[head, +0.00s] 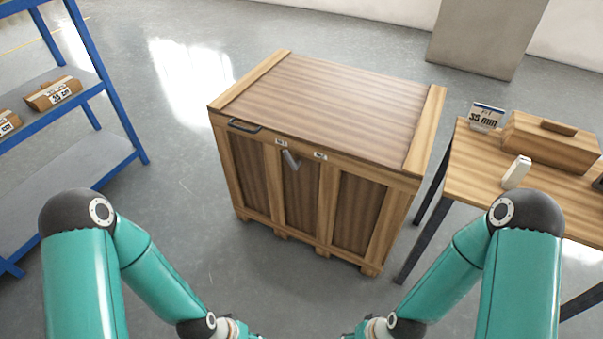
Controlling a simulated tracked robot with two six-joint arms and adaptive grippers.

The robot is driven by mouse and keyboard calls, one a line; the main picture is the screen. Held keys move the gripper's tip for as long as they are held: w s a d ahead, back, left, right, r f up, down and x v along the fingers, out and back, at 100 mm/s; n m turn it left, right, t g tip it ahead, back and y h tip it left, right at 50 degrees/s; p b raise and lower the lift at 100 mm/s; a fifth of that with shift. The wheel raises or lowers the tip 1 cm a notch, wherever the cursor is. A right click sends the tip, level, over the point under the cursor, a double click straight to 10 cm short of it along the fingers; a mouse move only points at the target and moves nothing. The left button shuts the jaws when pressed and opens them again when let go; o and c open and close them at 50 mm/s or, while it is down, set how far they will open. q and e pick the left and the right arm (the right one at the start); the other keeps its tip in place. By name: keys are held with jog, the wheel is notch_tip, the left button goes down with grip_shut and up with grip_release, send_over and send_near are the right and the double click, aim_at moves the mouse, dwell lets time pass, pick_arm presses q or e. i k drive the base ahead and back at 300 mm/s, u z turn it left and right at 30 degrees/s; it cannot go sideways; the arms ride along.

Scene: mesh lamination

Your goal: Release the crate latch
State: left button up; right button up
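A wooden crate (255,180) with a closed lid (340,100) stands upright on the floor ahead, in the middle of the head view. A grey metal latch lever (291,159) sits on the upper middle of its front face and hangs at a slant. Small pale plates with marks flank it, one at its upper left (281,142) and one to its right (320,156). A dark handle (245,126) is at the front left, below the lid edge. My two arms reach down to the bottom edge, apart from the crate. Both grippers are out of the picture.
A blue shelf rack (122,118) with cardboard boxes (52,93) stands at left. A wooden table (463,160) at right holds a wooden box (550,142), a "35 mm" sign (487,116) and a white object (516,172). The floor before the crate is clear.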

aim_at(295, 166)
jog(key=u, duration=0.15)
jog(key=i, duration=0.85)
jog(key=u, duration=0.45)
jog(key=k, duration=1.25)
jog(key=u, duration=0.75)
jog(key=i, duration=1.5)
jog(key=z, duration=0.6)
